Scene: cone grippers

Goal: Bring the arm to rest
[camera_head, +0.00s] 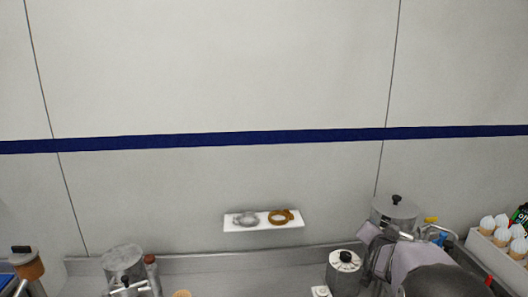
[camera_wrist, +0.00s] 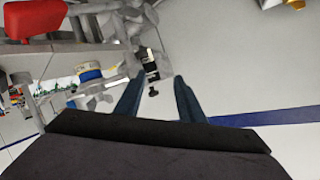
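My gripper (camera_wrist: 158,78) shows in the wrist view as two blue fingers standing apart. I see nothing held between them; the dark and grey items seen beyond the tips look like background. In the head view, grey and lavender parts of my arm (camera_head: 415,270) show at the lower right, in front of a metal pot (camera_head: 394,212) with a black knob. The gripper's fingers cannot be made out there.
A small white wall shelf (camera_head: 262,226) holds a grey ring and a brown ring. A metal canister (camera_head: 124,263) stands at left, and a white-lidded canister (camera_head: 345,270) is left of my arm. A cone rack (camera_head: 488,250) is at right. The wall above is clear.

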